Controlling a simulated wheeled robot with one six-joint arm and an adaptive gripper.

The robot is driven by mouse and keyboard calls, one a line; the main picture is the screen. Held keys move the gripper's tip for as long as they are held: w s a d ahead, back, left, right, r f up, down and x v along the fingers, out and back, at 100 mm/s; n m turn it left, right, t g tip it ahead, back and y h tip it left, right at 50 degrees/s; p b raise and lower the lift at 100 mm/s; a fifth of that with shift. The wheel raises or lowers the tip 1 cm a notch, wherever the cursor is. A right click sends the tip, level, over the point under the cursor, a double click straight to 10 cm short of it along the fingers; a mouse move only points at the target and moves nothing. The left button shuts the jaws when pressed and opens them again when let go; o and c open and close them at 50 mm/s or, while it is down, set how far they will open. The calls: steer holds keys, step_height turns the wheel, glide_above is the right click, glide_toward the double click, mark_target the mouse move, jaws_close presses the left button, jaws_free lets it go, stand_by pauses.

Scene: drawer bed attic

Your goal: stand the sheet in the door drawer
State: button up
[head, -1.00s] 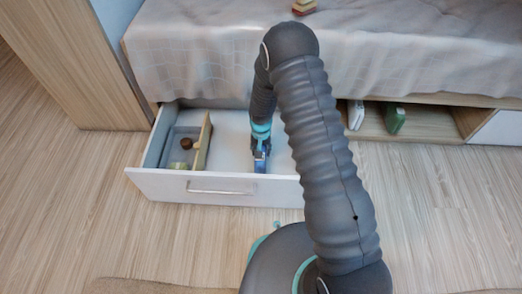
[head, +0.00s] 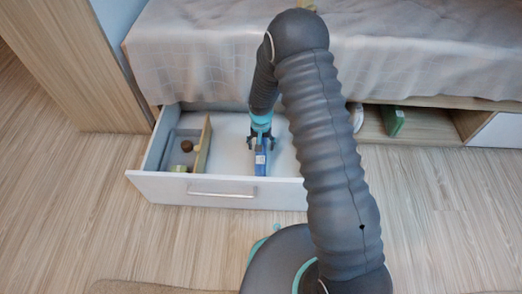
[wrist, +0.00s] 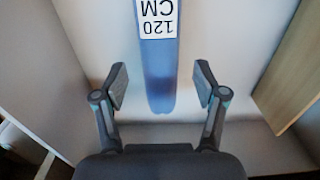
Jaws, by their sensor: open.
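The sheet (head: 261,161) is a narrow blue pack with a white label. It is inside the open white drawer (head: 170,188), right of the wooden divider (head: 203,146), and looks upright on its edge. In the wrist view the sheet (wrist: 159,70) shows its "120 CM" label upside down. My gripper (head: 262,143) is over the sheet in the drawer. In the wrist view its fingers (wrist: 160,92) are spread, with the sheet between them and a gap on each side. My arm hides the drawer's right end.
The left compartment holds a brown round thing (head: 187,146) and a small yellowish thing (head: 180,168). The divider (wrist: 292,70) also shows in the wrist view. The bed (head: 200,50) overhangs the drawer's back. A green book (head: 393,121) stands in the open shelf.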

step_height(320, 180, up, 7)
steer(key=shift+f, duration=0.1)
steer(key=s+d+r+t, duration=0.1)
steer(key=s+d+r, duration=0.2)
steer(key=r, duration=0.6)
steer(key=s+d+r+t, duration=0.1)
steer(key=s+d+r, duration=0.15)
steer(key=r, duration=0.55)
steer(key=s+d+r+t, duration=0.15)
steer(key=d+r, duration=0.25)
steer(key=r, duration=0.5)
steer(key=s+d+r, duration=0.2)
steer(key=s+r, duration=0.1)
steer(key=s, duration=0.4)
steer(key=s+d+r+t, duration=0.1)
steer(key=s+d+r, duration=0.1)
steer(key=s+r, duration=0.2)
steer(key=s+d+r+t, duration=0.1)
steer(key=s+d+r, duration=0.2)
steer(key=s, duration=0.7)
steer(key=shift+r, duration=0.15)
steer(key=shift+s, duration=0.1)
